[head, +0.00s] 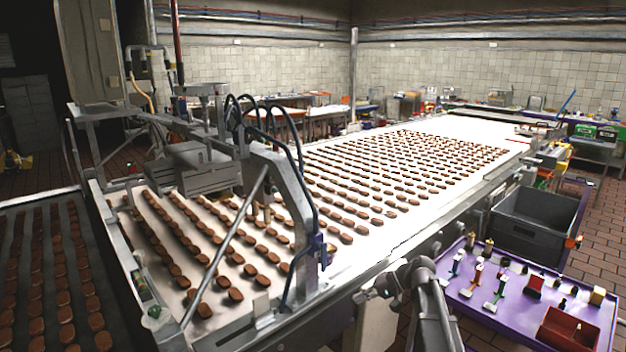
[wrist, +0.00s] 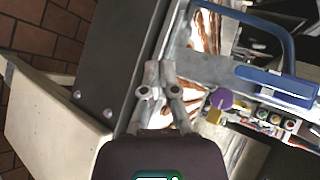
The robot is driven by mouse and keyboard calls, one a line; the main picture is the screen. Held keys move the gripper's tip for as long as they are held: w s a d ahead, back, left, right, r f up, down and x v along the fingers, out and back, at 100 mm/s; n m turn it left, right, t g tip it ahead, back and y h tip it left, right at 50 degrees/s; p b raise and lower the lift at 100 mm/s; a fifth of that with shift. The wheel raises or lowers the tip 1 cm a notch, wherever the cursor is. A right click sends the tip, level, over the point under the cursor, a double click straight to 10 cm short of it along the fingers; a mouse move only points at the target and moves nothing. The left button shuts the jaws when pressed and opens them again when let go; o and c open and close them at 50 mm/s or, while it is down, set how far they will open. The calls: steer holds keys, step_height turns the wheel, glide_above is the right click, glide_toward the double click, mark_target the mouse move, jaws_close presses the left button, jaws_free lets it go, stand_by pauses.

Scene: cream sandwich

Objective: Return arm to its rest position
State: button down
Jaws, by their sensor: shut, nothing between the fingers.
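My arm (head: 428,305) reaches up at the lower middle of the head view, beside the near edge of the conveyor. My gripper (head: 364,295) is at its left end, close to the conveyor's side rail. In the wrist view my gripper (wrist: 160,72) shows its two fingers close together, shut and empty. Behind the fingertips is a strip of the machine with brown biscuits on a white belt (wrist: 205,30). I cannot tell the exact gap between the fingertips and the machine.
The white conveyor (head: 400,228) carries many rows of biscuits. A purple table (head: 488,308) with small tools and a red bin (head: 567,330) stands right of my arm, before a grey crate (head: 535,222). The wrist view shows a blue handle (wrist: 275,82) and a purple knob (wrist: 221,98).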

steer(key=s+d+f+h, duration=0.1)
steer(key=s+f+h, duration=0.3)
steer(key=s, duration=0.5)
steer(key=s+d+f+h, duration=0.2)
steer(key=s+f+h, duration=0.2)
steer(key=s+h, duration=0.3)
steer(key=shift+s+f+h+p, duration=0.2)
steer(key=shift+s+h+p, duration=0.15)
steer(key=shift+s, duration=0.9)
steer(key=shift+d, duration=0.15)
